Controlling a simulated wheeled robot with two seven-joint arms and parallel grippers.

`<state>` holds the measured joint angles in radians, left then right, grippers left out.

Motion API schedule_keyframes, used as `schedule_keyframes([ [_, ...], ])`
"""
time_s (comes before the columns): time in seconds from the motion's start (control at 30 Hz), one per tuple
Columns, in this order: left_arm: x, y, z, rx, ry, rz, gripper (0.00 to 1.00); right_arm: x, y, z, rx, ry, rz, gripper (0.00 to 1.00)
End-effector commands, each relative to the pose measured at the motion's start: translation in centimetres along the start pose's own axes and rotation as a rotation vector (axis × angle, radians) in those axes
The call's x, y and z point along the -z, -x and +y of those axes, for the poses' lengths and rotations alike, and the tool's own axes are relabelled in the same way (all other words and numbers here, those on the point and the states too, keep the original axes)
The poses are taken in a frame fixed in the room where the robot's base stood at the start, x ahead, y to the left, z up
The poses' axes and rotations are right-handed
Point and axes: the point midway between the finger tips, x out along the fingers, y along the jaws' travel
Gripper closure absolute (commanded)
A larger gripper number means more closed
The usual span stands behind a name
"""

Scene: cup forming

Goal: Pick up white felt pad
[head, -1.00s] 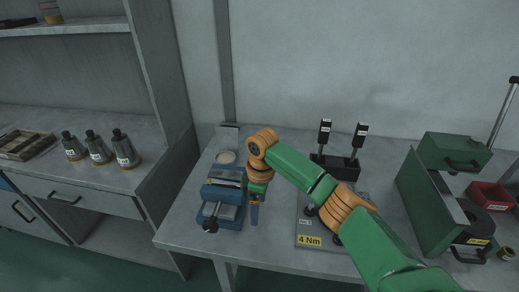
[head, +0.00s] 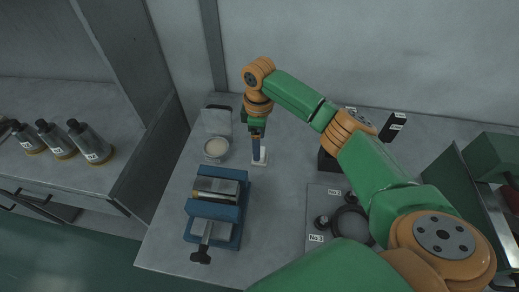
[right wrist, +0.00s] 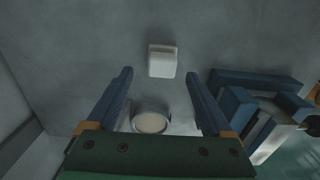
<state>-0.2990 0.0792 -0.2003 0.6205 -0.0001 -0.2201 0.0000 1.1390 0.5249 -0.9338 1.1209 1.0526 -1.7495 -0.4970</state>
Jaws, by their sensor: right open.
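The white felt pad (head: 260,159) appears to be the small pale block lying on the bench, right of the round dish. It also shows in the right wrist view (right wrist: 162,62), ahead of and between the lines of the fingers. My right gripper (head: 256,155) points down close to the pad and partly covers it in the head view. In the right wrist view the gripper (right wrist: 160,88) is open, its two blue fingers wide apart with nothing between the tips. I cannot tell its exact height above the bench. My left gripper is not in view.
A round dish with cream contents (head: 215,149) stands left of the pad. A blue vise (head: 216,213) sits in front of it. A dark holder (head: 327,161) and a plate with a round fixture (head: 318,198) are to the right. Bench around the pad is clear.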

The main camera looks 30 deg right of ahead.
Motion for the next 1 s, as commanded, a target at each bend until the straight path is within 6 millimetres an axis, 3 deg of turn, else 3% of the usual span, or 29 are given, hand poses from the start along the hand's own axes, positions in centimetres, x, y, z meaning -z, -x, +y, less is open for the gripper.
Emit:
schedule_keyframes([
  [0.07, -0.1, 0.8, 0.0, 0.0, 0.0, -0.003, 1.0, -0.4, -1.3, -0.2, 0.003, -0.001, -0.004, 0.15],
  [0.2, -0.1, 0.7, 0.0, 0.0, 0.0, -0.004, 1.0, -0.3, -3.7, -0.2, 0.0, 0.0, -0.002, 0.15],
  [0.43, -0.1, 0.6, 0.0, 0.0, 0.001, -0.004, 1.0, -0.3, -4.0, -0.2, -0.002, 0.0, 0.0, 0.15],
  [0.73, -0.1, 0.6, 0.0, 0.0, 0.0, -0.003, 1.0, -0.3, -3.9, -0.2, -0.001, 0.0, 0.0, 0.96],
  [0.77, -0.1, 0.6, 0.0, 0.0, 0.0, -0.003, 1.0, -0.3, -3.9, -0.2, -0.001, 0.0, 0.0, 1.0],
  [1.0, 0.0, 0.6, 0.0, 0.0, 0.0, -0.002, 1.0, -0.3, -3.6, -0.2, -0.002, 0.0, 0.001, 1.0],
])
